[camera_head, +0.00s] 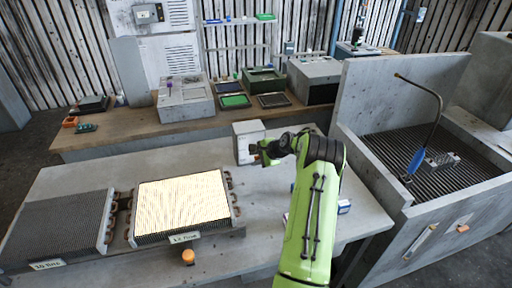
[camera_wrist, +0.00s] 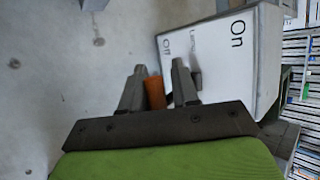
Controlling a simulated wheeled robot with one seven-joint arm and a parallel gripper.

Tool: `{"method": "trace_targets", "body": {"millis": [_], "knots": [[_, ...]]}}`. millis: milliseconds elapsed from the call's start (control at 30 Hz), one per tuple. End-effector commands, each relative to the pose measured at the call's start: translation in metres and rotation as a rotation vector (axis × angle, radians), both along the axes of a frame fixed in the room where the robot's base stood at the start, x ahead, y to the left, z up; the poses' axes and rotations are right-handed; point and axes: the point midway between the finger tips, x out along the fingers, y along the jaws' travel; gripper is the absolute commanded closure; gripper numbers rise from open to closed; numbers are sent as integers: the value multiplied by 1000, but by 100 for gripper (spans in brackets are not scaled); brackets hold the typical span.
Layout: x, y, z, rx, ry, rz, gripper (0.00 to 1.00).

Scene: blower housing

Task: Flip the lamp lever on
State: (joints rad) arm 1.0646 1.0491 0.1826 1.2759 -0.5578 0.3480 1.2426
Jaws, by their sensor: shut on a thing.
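The lamp switch box (camera_head: 247,142) is a small pale box on the near table. In the wrist view its face (camera_wrist: 225,60) reads Off, Lamp and On. The lever has an orange handle (camera_wrist: 154,92), which in the wrist view appears on the Off side of the face. A grey stub shows below the word Lamp, partly behind a finger. My gripper (camera_wrist: 158,68) is shut on the orange handle, with one finger on each side. In the head view my gripper (camera_head: 262,152) is at the box's right side, where the lever is hidden.
A brightly glowing finned coil (camera_head: 180,204) and a darker finned coil (camera_head: 58,228) lie left on the table. An orange knob (camera_head: 188,257) is at the front edge. A back bench holds boxes and trays.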

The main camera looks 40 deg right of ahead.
Motion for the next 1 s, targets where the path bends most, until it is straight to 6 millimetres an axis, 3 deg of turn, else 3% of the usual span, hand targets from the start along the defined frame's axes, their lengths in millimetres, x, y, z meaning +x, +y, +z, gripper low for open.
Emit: {"method": "trace_targets", "body": {"millis": [100,400,1000], "knots": [[-3,-6,11,48,101,-18,100],[-2,-7,16,139,262,-20,100],[1,-11,23,181,342,-27,100]]}}
